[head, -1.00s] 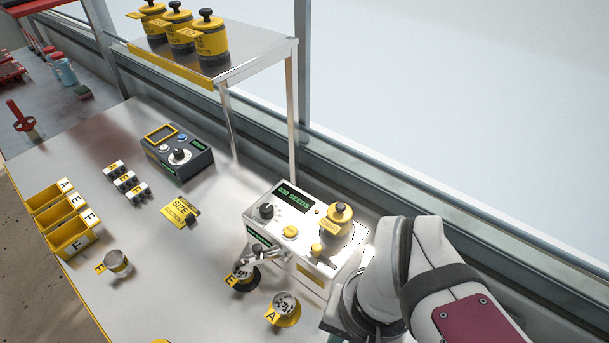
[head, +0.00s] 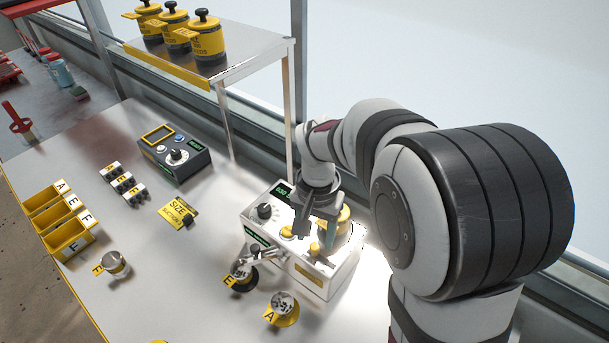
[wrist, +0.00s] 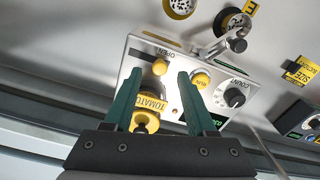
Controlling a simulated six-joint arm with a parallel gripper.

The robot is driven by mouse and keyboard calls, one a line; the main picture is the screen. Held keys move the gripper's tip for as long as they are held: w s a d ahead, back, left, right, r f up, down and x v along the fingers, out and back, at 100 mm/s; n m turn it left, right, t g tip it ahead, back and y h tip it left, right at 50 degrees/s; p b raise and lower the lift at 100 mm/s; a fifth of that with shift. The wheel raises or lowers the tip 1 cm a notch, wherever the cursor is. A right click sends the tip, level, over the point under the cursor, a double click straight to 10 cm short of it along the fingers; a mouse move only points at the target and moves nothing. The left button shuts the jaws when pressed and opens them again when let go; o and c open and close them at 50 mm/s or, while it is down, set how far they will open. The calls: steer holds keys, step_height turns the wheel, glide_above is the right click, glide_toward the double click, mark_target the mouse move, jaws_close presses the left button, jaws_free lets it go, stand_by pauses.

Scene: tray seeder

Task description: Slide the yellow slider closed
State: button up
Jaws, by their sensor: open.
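The yellow slider (wrist: 160,67) is a small yellow knob on the white seeder's (wrist: 138,50) top, with the word OPEN printed beside it. In the head view the slider (head: 315,249) shows just below my gripper (head: 314,238). My gripper (wrist: 160,74) is open and points down over the seeder. In the wrist view the slider appears between its two green fingertips. I cannot tell whether they touch it. A yellow canister marked TOMATO (wrist: 149,104) stands next to the slider, between the fingers in the picture.
A round yellow button (wrist: 201,81) and a dark COUNT knob (wrist: 234,97) share the seeder's top. A metal spout (head: 262,255) reaches over the cup marked E (head: 245,282). A cup marked A (head: 284,307) stands nearby. A metal shelf (head: 262,45) with canisters stands behind.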

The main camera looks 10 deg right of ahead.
steer(key=shift+f, duration=1.1)
jaws_close()
stand_by(0.6)
